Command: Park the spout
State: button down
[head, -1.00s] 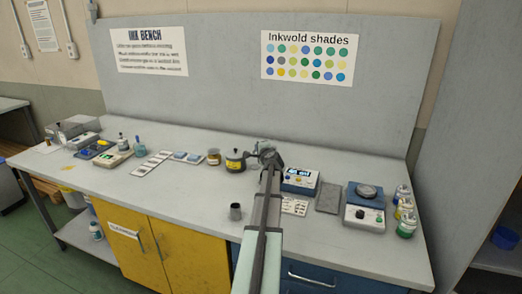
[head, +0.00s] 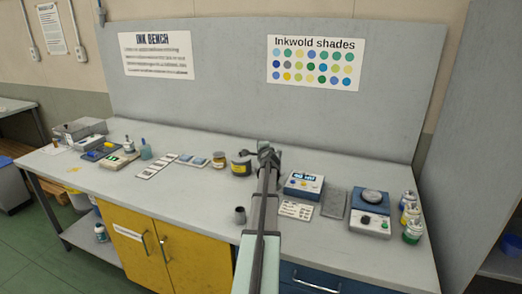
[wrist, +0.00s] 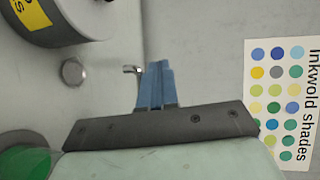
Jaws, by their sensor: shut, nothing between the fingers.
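My gripper (head: 265,153) is over the back middle of the bench, just right of a dark pot (head: 241,166) with a yellow label. In the wrist view its blue fingers (wrist: 157,70) are together and empty. A small bent metal piece (wrist: 130,69), which looks like the spout, lies just left of the fingertips. I cannot tell whether they touch. The pot also shows at the top left of the wrist view (wrist: 65,22). A round metal knob (wrist: 73,70) is below it. My arm hides part of the bench in the head view.
A small dark cup (head: 240,215) stands near the front edge. An amber jar (head: 219,160) is left of the pot. The upright back panel (head: 225,100) closes the rear.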

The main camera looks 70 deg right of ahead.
jog(key=shift+w+d, duration=0.2)
jog(key=shift+d, duration=0.15)
dwell(0.5)
jog(key=w+a+r, duration=0.1)
jog(key=a+r, duration=0.1)
jog(key=a, duration=1.1)
jog(key=shift+w+a+r, duration=0.25)
jog(key=shift+a+r, duration=0.1)
